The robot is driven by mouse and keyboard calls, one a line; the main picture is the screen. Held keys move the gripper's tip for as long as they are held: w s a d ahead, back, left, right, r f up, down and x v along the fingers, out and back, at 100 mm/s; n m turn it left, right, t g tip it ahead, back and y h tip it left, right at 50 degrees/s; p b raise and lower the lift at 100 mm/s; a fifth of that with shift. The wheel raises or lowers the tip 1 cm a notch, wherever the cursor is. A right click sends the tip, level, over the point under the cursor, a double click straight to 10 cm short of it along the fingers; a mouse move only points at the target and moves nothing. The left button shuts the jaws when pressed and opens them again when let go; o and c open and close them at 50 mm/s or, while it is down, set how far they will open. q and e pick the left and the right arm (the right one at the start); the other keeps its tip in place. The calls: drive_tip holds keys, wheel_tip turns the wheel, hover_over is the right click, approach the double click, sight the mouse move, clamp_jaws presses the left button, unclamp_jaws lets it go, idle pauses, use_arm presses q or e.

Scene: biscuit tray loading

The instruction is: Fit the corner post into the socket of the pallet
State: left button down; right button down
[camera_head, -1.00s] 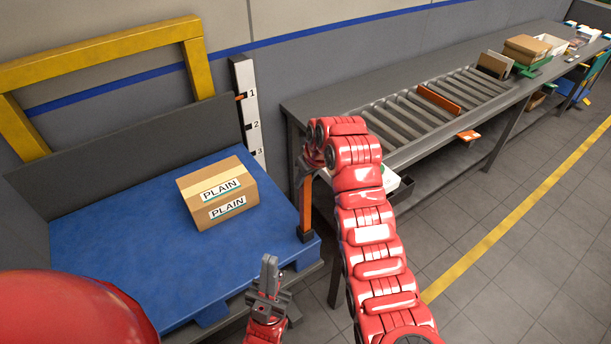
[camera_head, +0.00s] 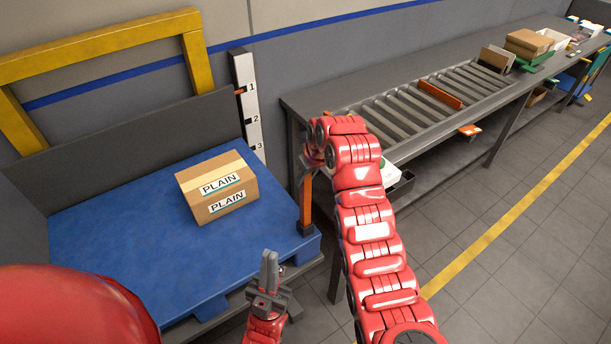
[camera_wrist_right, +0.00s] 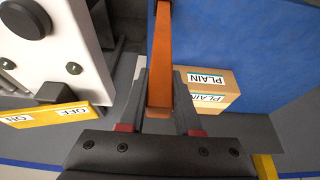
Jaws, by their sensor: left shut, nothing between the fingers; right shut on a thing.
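The orange corner post (camera_head: 306,200) stands roughly upright at the right corner of the blue pallet (camera_head: 110,255). Its lower end meets a dark socket (camera_head: 306,229) at that corner; I cannot tell whether it is seated inside. My right gripper (camera_head: 309,168) is shut on the upper part of the post, mostly hidden by its own arm. My left gripper (camera_head: 269,262) is shut and empty in front of the pallet's near edge.
A cardboard box (camera_head: 217,188) marked PLAIN sits on the pallet. A white numbered scale strip (camera_head: 246,105) stands behind the pallet. A grey roller table (camera_head: 400,115) lies close to the right of the post. Floor is clear at lower right.

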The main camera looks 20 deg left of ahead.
drive_tip(key=shift+f, duration=0.45)
drive_tip(key=c, duration=0.5)
unclamp_jaws()
drive_tip(key=shift+c, duration=0.5)
drive_tip(key=shift+r, duration=0.15)
drive_tip(key=shift+r+b, duration=0.75)
drive_tip(key=shift+r, duration=5.15)
